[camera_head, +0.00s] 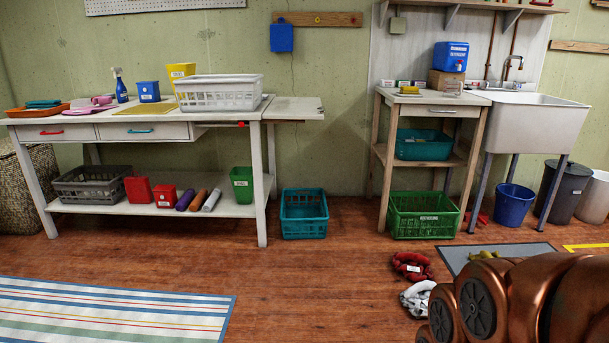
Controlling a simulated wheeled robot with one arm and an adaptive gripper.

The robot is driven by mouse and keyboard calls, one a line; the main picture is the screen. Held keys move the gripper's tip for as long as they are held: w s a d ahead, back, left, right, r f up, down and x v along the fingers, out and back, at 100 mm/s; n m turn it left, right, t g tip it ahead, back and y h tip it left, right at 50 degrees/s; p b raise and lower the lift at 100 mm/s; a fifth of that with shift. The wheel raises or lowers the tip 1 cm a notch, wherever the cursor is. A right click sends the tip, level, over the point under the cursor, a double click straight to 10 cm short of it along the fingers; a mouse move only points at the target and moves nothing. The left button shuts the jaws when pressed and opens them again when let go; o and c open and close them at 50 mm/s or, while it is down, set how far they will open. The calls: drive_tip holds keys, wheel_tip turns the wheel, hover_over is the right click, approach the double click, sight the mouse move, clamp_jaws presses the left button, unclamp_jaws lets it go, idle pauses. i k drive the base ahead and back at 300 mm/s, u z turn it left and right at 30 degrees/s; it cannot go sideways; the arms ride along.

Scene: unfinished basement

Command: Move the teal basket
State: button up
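A teal basket (304,228) with slotted sides stands upright on the wooden floor, between the long white table and the small wooden table. It looks empty from here. My copper-coloured arm links fill the bottom right corner. My gripper itself does not show, so its place relative to the basket cannot be seen.
A green crate (424,224) stands under the small wooden table (377,160), right of the basket. The white table's leg (259,190) is close on its left. Red and grey cloths (412,266) lie on the floor ahead of my arm. The floor in front of the basket is clear.

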sight(298, 222)
drive_tip(key=i, duration=2.75)
drive_tip(key=u, duration=1.15)
